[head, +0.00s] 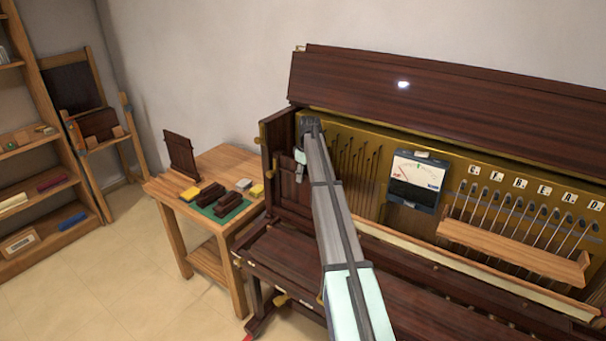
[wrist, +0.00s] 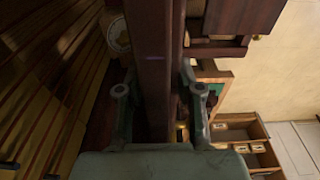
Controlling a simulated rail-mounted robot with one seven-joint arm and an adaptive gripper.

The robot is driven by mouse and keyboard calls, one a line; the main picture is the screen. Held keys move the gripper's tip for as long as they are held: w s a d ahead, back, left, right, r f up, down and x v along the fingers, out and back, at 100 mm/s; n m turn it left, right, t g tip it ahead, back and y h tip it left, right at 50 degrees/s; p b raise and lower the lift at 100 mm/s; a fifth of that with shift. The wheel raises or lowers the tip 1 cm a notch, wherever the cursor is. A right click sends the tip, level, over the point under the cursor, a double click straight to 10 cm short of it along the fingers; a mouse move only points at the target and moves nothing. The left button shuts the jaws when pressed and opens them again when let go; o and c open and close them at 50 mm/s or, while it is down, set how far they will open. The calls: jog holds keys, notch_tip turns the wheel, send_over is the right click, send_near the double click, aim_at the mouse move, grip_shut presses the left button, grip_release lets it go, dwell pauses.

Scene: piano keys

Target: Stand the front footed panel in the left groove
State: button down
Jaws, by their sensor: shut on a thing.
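My gripper (head: 301,160) is at the left end of the open piano, partly hidden by my arm. In the wrist view my gripper (wrist: 155,95) is shut on a dark red-brown panel (wrist: 154,45), seen edge-on between the two fingers. In the head view this panel (head: 289,187) shows as a dark upright board below the gripper, inside the piano's left end. Its lower edge and feet are hidden, and I cannot tell whether it touches a groove. I cannot make out the left groove. Another dark panel (head: 180,157) stands upright on the side table.
The piano's left cheek (head: 279,135) and the raised lid (head: 440,85) are close to my arm. Strings and hammers (head: 355,165) lie to the right. The wooden side table (head: 226,165) holds a green mat (head: 218,211), dark blocks and yellow pieces. Shelves stand far left.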

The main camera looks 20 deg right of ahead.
jog(key=shift+f+b, duration=0.55)
jog(key=shift+f, duration=1.25)
jog(key=c, duration=0.7)
grip_release()
jog(key=r, duration=0.4)
jog(key=s+r, duration=0.1)
jog(key=r, duration=0.7)
jog(key=shift+s+d, duration=0.15)
jog(key=shift+d, duration=0.25)
